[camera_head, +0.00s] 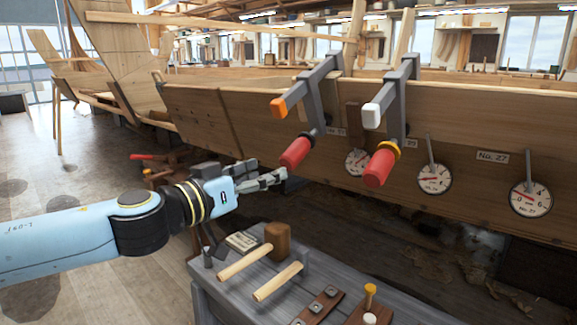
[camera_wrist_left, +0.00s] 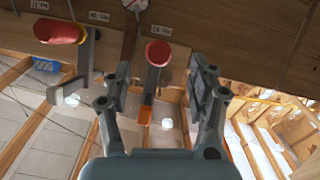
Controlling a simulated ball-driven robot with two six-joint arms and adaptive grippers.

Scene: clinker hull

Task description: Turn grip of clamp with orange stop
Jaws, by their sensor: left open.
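The clamp with the orange stop (camera_head: 280,107) hangs on the hull's upper edge, left of a second clamp. Its red grip (camera_head: 295,152) slants down toward me. In the left wrist view this red grip (camera_wrist_left: 158,53) and orange stop (camera_wrist_left: 145,115) appear between the fingers. My left gripper (camera_head: 272,179) is open and empty, just below and left of the red grip in the head view; the wrist view also shows its spread fingers (camera_wrist_left: 160,83). The second clamp has a white stop (camera_head: 373,116) and a red grip with a yellow collar (camera_head: 380,166). My right gripper is not in view.
The plank hull (camera_head: 456,115) runs behind the clamps, with several round dials (camera_head: 530,198) on it. Below, a grey bench (camera_head: 215,290) carries a mallet (camera_head: 277,240), wooden handles and small parts. The floor at left (camera_head: 60,190) is mostly clear.

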